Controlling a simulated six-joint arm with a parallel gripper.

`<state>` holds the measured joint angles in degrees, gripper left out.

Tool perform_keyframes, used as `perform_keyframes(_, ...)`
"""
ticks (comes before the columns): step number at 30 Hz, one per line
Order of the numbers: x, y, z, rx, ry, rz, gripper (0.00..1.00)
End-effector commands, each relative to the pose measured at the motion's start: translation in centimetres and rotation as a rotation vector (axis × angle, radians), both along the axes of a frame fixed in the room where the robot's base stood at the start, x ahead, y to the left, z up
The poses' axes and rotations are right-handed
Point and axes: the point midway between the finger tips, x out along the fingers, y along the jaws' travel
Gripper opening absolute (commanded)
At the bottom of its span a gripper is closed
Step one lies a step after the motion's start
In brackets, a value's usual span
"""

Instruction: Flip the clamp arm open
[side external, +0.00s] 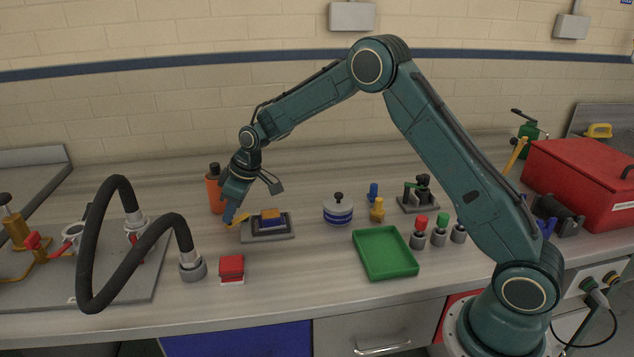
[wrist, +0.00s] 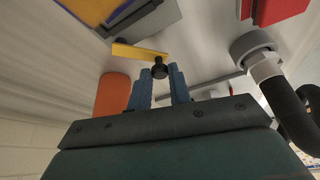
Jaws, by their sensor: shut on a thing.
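The clamp has a grey base plate (side external: 278,237) with an orange and blue block (side external: 270,217) on top. Its yellow clamp arm (side external: 240,220) sticks out at the left end of the base. In the wrist view the yellow arm (wrist: 138,51) runs from a dark pivot to a black knob (wrist: 160,71) at its free end. My gripper (side external: 229,221) is at that free end, left of the base. In the wrist view its blue fingers (wrist: 161,75) stand on both sides of the knob and are shut on it. The knob is hidden in the side view.
An orange bottle (side external: 214,190) stands close behind my gripper. A black hose (side external: 88,240) loops at the left, ending in a grey fitting (side external: 193,270). A red block (side external: 231,268) lies in front. A white and blue canister (side external: 338,212) and a green tray (side external: 385,255) are to the right.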

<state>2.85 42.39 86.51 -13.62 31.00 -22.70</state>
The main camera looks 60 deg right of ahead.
Motion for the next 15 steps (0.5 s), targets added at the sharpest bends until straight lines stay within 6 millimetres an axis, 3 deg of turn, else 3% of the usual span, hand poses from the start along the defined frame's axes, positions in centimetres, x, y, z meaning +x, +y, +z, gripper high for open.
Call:
perform_keyframes(6,0.52,0.07,0.02,0.0,-0.001,-0.112,0.0)
perform_keyframes(15,0.62,0.0,0.03,-0.001,-0.001,-0.13,0.0)
